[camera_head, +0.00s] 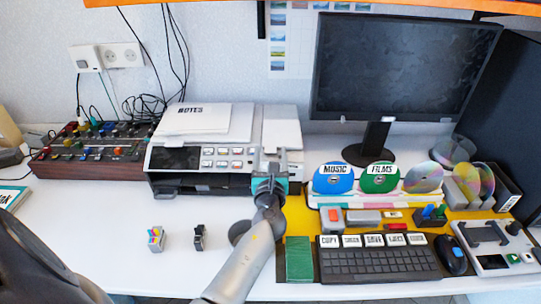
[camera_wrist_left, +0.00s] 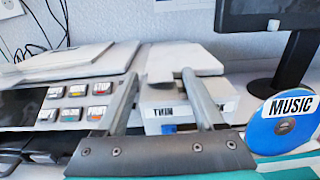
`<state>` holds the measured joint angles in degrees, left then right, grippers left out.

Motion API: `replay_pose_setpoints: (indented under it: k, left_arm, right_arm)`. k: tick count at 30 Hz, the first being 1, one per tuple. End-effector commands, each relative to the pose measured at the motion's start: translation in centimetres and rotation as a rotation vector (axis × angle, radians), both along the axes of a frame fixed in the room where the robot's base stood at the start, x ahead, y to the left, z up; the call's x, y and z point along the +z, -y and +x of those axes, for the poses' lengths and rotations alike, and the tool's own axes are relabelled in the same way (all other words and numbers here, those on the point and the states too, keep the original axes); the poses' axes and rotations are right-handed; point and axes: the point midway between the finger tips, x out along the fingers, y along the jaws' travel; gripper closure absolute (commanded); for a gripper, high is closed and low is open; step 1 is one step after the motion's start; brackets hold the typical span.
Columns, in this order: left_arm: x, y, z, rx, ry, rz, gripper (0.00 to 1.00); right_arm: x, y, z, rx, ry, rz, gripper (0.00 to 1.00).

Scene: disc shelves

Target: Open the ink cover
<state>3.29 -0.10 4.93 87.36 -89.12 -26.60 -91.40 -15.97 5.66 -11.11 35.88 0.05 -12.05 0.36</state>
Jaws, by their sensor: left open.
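The printer (camera_head: 205,152) stands at the back of the desk, with a white ink cover (camera_head: 283,130) on its right section. In the left wrist view the cover (camera_wrist_left: 184,62) is a pale slab above a box labelled "TWIN". It looks lowered, but I cannot tell if it is fully closed. My left gripper (camera_head: 271,162) is open in front of that section. Its two fingers (camera_wrist_left: 160,78) point at the cover's front edge, and nothing shows between them. Whether the fingers touch the cover cannot be told. My right gripper is not in view.
Blue music disc (camera_head: 333,178) and green films disc (camera_head: 380,177) stand right of the gripper. A keyboard (camera_head: 375,262) and mouse (camera_head: 452,255) lie in front. A monitor (camera_head: 400,65) stands behind. The desk front left of my arm (camera_head: 120,220) is mostly clear.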

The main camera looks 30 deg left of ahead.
Motion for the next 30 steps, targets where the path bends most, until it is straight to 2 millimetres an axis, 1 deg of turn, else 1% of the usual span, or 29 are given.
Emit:
replay_pose_setpoints:
  k: [9,27,30]
  left_arm:
    - [0.02,-0.11,0.16,0.000,0.000,0.000,0.31]
    - [0.00,-0.06,0.12,0.000,0.000,0.000,0.99]
    - [0.00,-0.06,0.12,0.000,0.000,0.000,1.00]
  right_arm:
    - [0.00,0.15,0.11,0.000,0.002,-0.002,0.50]
    - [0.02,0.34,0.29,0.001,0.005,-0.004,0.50]
    - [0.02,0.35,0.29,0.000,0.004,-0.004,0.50]
